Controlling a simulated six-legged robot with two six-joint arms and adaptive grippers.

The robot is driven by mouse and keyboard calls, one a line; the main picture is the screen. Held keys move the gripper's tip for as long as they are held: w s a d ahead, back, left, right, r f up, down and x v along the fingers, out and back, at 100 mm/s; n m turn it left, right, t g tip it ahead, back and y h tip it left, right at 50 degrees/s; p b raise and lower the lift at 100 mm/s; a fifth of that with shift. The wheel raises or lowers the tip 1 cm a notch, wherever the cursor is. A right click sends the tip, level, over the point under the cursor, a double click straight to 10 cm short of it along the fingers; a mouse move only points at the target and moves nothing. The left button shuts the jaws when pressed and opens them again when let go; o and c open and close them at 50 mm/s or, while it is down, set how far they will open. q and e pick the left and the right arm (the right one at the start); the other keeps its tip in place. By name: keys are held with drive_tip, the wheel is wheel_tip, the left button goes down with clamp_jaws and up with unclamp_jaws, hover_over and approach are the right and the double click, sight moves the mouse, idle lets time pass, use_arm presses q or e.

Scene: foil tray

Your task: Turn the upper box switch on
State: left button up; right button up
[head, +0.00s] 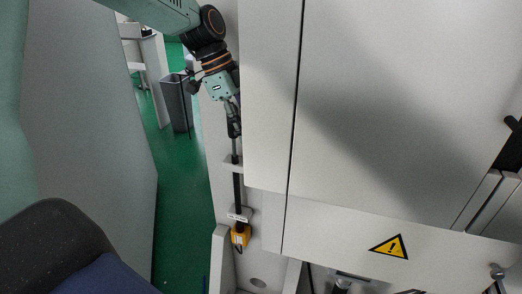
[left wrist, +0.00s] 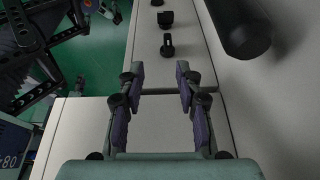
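My left gripper (left wrist: 160,76) is open and empty in the left wrist view, its two fingers spread over a pale panel. Ahead of the fingertips, a small black switch knob (left wrist: 167,45) stands on the pale surface, apart from the fingers. A second black knob (left wrist: 165,18) is beyond it, and a third dark piece shows at the top edge. I cannot tell which one is the upper box switch. In the head view, my left gripper (head: 234,128) is beside the left edge of the large pale cabinet, seen side-on. My right gripper is not in view.
A thick black cylinder (left wrist: 243,27) is close at the right in the left wrist view. In the head view, a yellow part (head: 240,235) sits low beside the cabinet (head: 390,90), which bears a warning triangle (head: 389,247). A grey bin (head: 177,103) stands on the green floor.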

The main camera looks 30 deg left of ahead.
use_arm(q)
drive_tip(key=x, duration=0.7)
drive_tip(key=shift+d+f, duration=0.15)
drive_tip(key=shift+f, duration=0.15)
drive_tip(key=shift+w+a+f, duration=0.1)
drive_tip(key=shift+w+f, duration=0.2)
drive_tip(key=shift+w, duration=0.2)
drive_tip(key=shift+w+a+f, duration=0.1)
drive_tip(key=shift+w+f, duration=0.2)
drive_tip(key=shift+w, duration=0.25)
drive_tip(key=shift+c, duration=0.4)
drive_tip(key=shift+w+a+f, duration=0.1)
drive_tip(key=shift+w+f, duration=0.05)
drive_tip(key=shift+w, duration=0.05)
drive_tip(key=shift+c, duration=0.8)
drive_tip(key=shift+s+r, duration=0.3)
drive_tip(key=shift+s, duration=0.2)
drive_tip(key=shift+s+r, duration=0.3)
drive_tip(key=shift+s, duration=0.15)
drive_tip(key=c, duration=0.4)
drive_tip(key=shift+w+f, duration=0.35)
drive_tip(key=shift+w, duration=0.05)
clamp_jaws()
drive_tip(key=shift+s+r, duration=0.1)
drive_tip(key=shift+s, duration=0.05)
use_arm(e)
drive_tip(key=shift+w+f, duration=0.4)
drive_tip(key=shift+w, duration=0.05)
